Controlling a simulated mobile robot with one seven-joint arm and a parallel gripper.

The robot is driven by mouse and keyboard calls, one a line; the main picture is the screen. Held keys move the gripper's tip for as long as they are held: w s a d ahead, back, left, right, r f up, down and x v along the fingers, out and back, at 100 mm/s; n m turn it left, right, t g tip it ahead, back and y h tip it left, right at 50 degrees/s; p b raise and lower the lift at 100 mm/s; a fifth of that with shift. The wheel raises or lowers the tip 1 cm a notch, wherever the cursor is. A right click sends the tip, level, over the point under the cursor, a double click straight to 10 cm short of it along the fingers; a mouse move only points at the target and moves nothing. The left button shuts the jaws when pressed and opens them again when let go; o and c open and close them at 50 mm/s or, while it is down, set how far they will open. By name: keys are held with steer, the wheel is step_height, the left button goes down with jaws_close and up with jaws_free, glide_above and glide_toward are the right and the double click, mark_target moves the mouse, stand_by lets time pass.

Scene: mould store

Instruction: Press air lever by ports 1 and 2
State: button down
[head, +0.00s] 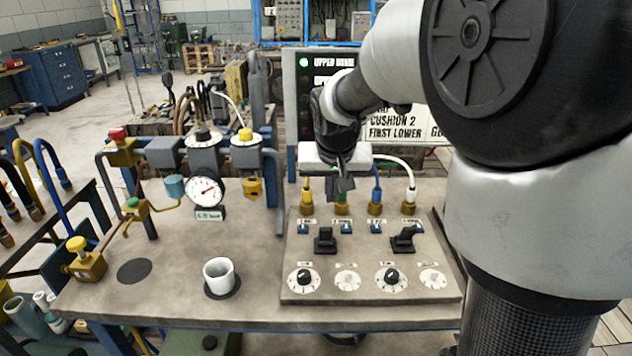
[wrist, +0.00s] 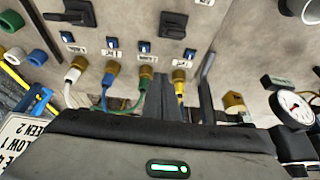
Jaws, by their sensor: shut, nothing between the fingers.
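The black air lever (head: 325,240) by the two left-hand ports sits on the grey sloping panel (head: 365,270). It also shows at the top of the wrist view (wrist: 172,25). Above it are the yellow port plug (head: 306,192) and the green port plug (head: 341,209); their small labels are hard to read. My gripper (head: 341,183) is shut and empty. It is above the port row, behind the lever and apart from it. In the wrist view the dark fingers (wrist: 190,94) are near the yellow and green plugs.
A second black lever (head: 403,238) stands to the right, under the blue (head: 376,208) and white-hosed (head: 410,208) ports. Dials (head: 305,280) line the panel front. A white cup (head: 219,276) and pressure gauge (head: 205,191) stand left. Hoses arch near my gripper.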

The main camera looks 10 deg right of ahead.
steer(key=s+p+v, duration=0.1)
steer(key=v, duration=0.8)
steer(key=shift+s+a, duration=0.15)
steer(key=shift+s, duration=0.05)
steer(key=shift+f, duration=0.1)
steer(key=s+n+y, duration=0.1)
steer(key=s+n, duration=0.1)
steer(key=s, duration=1.8)
step_height(320, 180, up, 16)
steer(key=p, duration=1.6)
steer(key=shift+a+p, duration=0.15)
steer(key=shift+p, duration=0.25)
